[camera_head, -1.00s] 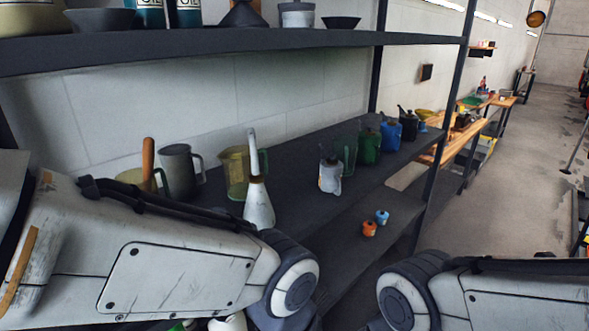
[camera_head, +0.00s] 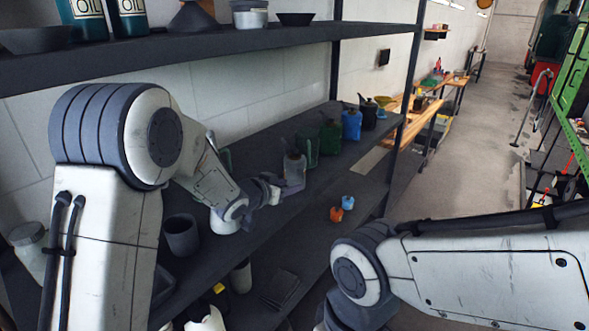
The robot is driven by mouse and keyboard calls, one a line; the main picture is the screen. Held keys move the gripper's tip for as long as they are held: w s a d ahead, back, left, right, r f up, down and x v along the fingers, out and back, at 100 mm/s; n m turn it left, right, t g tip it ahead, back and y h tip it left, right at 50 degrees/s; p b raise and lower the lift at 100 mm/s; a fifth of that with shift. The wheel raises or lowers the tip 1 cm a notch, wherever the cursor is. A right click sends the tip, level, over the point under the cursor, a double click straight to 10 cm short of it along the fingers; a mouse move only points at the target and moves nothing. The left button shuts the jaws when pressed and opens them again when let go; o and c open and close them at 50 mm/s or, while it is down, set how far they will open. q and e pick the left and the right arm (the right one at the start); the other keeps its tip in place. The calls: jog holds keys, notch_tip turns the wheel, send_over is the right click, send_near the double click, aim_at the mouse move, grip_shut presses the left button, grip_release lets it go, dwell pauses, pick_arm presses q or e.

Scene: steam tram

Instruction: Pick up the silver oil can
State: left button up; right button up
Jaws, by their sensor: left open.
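The silver oil can (camera_head: 294,168) stands upright on the dark middle shelf, with its dark top showing. My left arm reaches over the shelf from the left. My left gripper (camera_head: 274,188) is open, small in view, just left of the can and pointing at it. I cannot tell whether its fingers touch the can. My right arm shows at the lower right, but its gripper is out of the picture.
Green cans (camera_head: 330,137), a blue can (camera_head: 351,124) and a dark can (camera_head: 368,115) stand behind the silver one. A dark mug (camera_head: 181,236) is nearer. Small orange (camera_head: 336,214) and blue (camera_head: 347,202) cans sit lower. The upper shelf (camera_head: 200,46) hangs above.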

aim_at(303, 181)
pick_arm(q)
jog(key=shift+x, duration=0.95)
jog(key=shift+w+d+f+p, duration=0.15)
jog(key=shift+w+d+p, duration=0.15)
jog(key=shift+w+p, duration=0.35)
jog(key=p+x, duration=0.2)
jog(key=x, duration=0.1)
jog(key=shift+f, duration=0.1)
jog(key=shift+w+d+f, duration=0.25)
jog(key=shift+w, duration=0.1)
grip_shut()
jog(key=shift+r, duration=0.1)
